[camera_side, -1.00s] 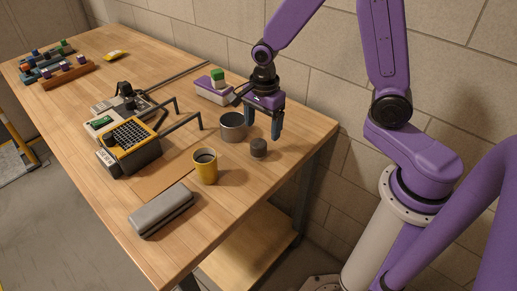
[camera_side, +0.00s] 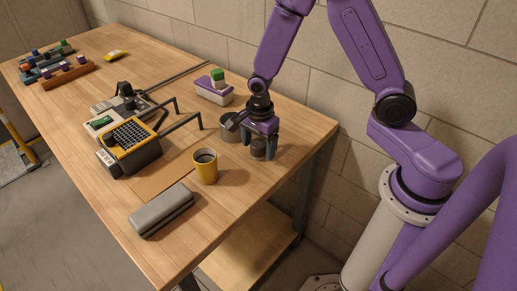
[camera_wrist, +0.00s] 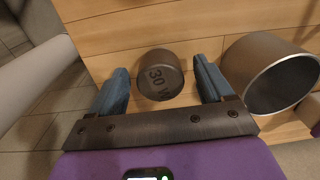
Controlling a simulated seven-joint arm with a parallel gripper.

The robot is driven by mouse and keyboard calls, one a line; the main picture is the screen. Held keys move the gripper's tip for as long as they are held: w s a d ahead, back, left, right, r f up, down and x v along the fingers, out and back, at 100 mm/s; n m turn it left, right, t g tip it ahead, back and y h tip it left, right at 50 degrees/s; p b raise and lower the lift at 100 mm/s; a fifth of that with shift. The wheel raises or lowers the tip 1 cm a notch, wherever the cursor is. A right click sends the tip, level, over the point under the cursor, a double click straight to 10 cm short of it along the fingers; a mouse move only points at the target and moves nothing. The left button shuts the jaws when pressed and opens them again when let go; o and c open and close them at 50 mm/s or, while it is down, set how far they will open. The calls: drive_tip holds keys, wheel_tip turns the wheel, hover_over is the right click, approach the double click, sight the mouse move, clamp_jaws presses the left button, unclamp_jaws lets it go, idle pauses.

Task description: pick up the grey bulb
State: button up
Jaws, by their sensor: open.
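The grey bulb (camera_wrist: 160,75) is a short dark grey cylinder marked "30 W" on top in the wrist view. It stands upright on the wooden table. My gripper (camera_wrist: 166,88) is open, with one blue-grey finger on each side of the bulb and a visible gap at each side. In the side view my gripper (camera_side: 264,155) is low over the table, and the bulb (camera_side: 258,153) shows between its fingers, partly hidden.
A grey metal cup (camera_wrist: 270,74) stands close beside the right finger in the wrist view. A yellow mug (camera_side: 205,168), a grey case (camera_side: 161,209) and a purple-and-white box (camera_side: 212,92) are nearby. The table's right edge is close.

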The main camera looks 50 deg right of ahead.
sight(258, 143)
drive_tip(key=c, duration=1.2)
drive_tip(key=shift+o, duration=0.2)
drive_tip(key=shift+r, duration=0.15)
drive_tip(key=shift+r, duration=0.45)
wheel_tip(258, 143, up, 2)
drive_tip(key=shift+r, duration=0.1)
drive_tip(key=s+d+r, duration=0.2)
drive_tip(key=s+r, duration=0.7)
drive_tip(key=s, duration=0.4)
drive_tip(key=shift+s+r, duration=0.3)
drive_tip(key=shift+s, duration=0.1)
